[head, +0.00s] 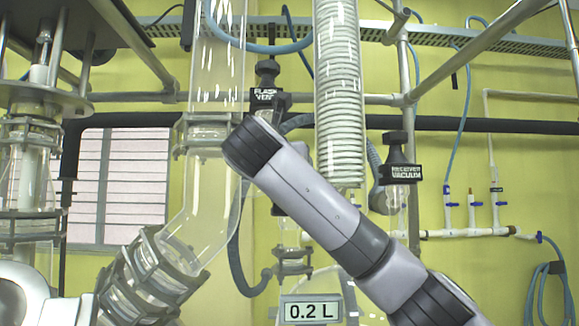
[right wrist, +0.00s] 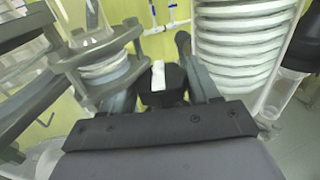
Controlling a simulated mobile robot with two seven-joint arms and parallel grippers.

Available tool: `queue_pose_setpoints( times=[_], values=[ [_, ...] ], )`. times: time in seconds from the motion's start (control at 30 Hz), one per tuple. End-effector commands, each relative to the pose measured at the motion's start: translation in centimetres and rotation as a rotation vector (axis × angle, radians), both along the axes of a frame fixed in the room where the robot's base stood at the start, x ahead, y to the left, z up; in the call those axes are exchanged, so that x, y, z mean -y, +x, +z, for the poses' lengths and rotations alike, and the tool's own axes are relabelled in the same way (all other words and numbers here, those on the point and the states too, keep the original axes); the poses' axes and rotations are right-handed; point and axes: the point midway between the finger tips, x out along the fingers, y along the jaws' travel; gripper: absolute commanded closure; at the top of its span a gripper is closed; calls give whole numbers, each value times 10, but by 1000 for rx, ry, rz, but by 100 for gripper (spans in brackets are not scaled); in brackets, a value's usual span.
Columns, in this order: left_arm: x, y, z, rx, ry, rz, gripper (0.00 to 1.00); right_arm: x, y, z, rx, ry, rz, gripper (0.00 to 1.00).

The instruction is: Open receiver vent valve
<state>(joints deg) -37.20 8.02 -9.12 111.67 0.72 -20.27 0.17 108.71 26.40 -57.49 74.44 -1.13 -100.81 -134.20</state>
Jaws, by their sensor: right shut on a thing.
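In the right wrist view, my right gripper (right wrist: 162,88) is shut on a black valve knob (right wrist: 174,78) with a white patch on it. No label can be read there, so I cannot tell by name which valve it is. In the head view, my right arm crosses the middle and its gripper is hidden. A black valve marked "Flask vent" (head: 265,97) shows above the arm. A black valve marked "Receiver vacuum" (head: 404,172) hangs to the right. No "receiver vent" label shows. My left gripper is not in view.
A coiled glass condenser (head: 338,90) stands close behind my right arm. It also shows in the right wrist view (right wrist: 240,40). A bent glass tube (head: 195,225) with clamps is at left. A display (head: 311,310) reads 0.2 L. Metal rails (head: 470,45) cross above.

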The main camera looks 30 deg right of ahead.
Motion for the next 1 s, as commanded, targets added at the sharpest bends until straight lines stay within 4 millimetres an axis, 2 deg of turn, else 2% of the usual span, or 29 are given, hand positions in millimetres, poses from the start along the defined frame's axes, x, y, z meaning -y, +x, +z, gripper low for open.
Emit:
queue_pose_setpoints(
  times=[0.03,0.17,0.53,0.6,0.97,1.0],
  values=[
    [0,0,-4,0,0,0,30,3,-4,6,28,5,37,66],
    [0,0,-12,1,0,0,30,3,-5,5,29,5,201,69],
    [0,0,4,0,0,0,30,2,-4,10,21,2,604,69],
    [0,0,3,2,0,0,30,1,-4,7,20,1,659,69],
    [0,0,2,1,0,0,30,-1,-4,8,22,-2,725,69],
    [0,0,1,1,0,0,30,-1,-4,8,22,-2,724,30]
  ],
)
